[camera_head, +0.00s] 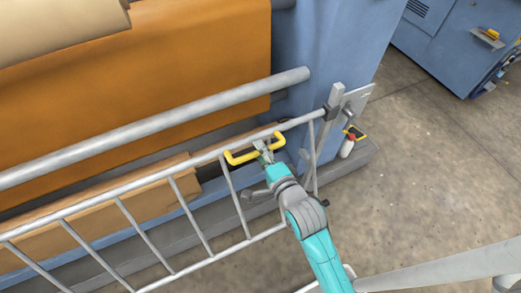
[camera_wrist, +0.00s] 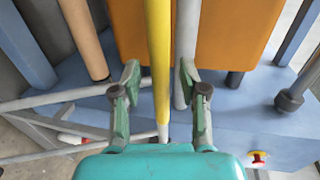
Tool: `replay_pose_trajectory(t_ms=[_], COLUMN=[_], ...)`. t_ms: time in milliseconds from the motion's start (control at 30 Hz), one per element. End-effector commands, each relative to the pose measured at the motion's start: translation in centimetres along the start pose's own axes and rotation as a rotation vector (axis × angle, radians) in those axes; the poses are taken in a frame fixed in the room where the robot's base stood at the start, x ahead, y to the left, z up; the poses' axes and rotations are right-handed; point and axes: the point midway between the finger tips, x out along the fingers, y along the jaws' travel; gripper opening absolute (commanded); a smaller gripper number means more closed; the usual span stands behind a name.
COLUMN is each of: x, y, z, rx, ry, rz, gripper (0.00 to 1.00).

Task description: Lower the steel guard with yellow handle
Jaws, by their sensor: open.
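The steel guard (camera_head: 206,238) is a grey railing of tubes with slanting bars, running across the front of the press in the head view. Its yellow handle (camera_head: 240,159) is a bracket-shaped bar near the right end of its top rail. My gripper (camera_head: 263,149) is at the handle's middle and hides part of it. In the wrist view the yellow handle (camera_wrist: 159,50) runs lengthwise between the two open fingers of my gripper (camera_wrist: 159,75). Neither finger clearly presses on it.
A grey post (camera_head: 333,108) with a plate stands at the guard's right end. Behind the guard are an orange panel (camera_head: 150,75) and a thick grey bar (camera_head: 150,130). A blue cabinet (camera_head: 440,40) stands at the upper right. The concrete floor (camera_head: 430,170) at right is clear.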

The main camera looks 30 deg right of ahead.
Motion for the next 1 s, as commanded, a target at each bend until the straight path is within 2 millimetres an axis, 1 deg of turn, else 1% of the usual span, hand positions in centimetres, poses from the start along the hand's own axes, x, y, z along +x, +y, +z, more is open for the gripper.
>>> replay_pose_trajectory(t_ms=[133, 433, 467, 500, 567, 600, 633, 867, 1000], x=[0.82, 0.96, 0.95, 0.95, 0.95, 0.94, 0.94, 0.94, 1.08], y=[-0.03, 0.00, 0.00, -0.01, -0.01, -0.01, -0.01, 0.01, 0.57], z=[0.01, 0.01, 0.01, 0.01, 0.00, 0.00, 0.00, 0.00, 0.00], rx=[0.000, 0.000, 0.000, 0.000, 0.000, 0.000, 0.000, 0.000, 0.000], ry=[0.000, 0.000, 0.000, 0.000, 0.000, 0.000, 0.000, 0.000, 0.000], rz=[0.000, 0.001, 0.000, 0.000, 0.000, 0.000, 0.000, 0.000, 0.001], gripper=[0.43, 0.43, 0.38, 0.28, 0.13, 0.03, 0.00, 0.00, 0.00])
